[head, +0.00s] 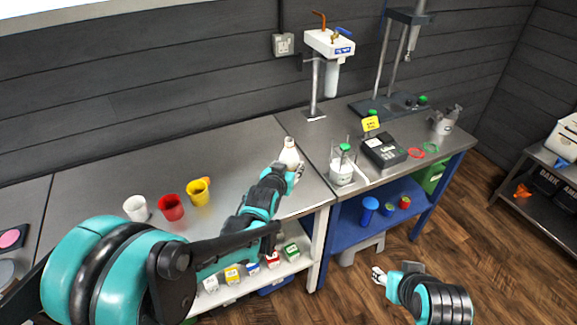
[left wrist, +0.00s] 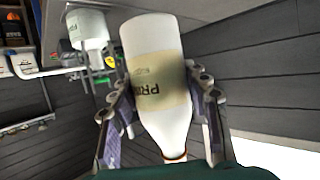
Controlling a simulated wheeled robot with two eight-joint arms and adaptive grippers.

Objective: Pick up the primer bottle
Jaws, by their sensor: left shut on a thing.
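The primer bottle (head: 289,155) is white with a pale label and stands out above the right end of the left steel bench in the head view. In the left wrist view the bottle (left wrist: 158,85) appears upside down, with part of the label lettering readable. My left gripper (head: 293,172) is shut on the bottle, with a finger on each side of it in the left wrist view (left wrist: 163,100). I cannot tell whether its base touches the bench. My right gripper (head: 378,275) is low over the floor, away from the bottle; its opening is too small to judge.
White (head: 136,208), red (head: 171,207) and yellow (head: 198,192) cups stand on the left bench. The bench behind my left forearm is clear.

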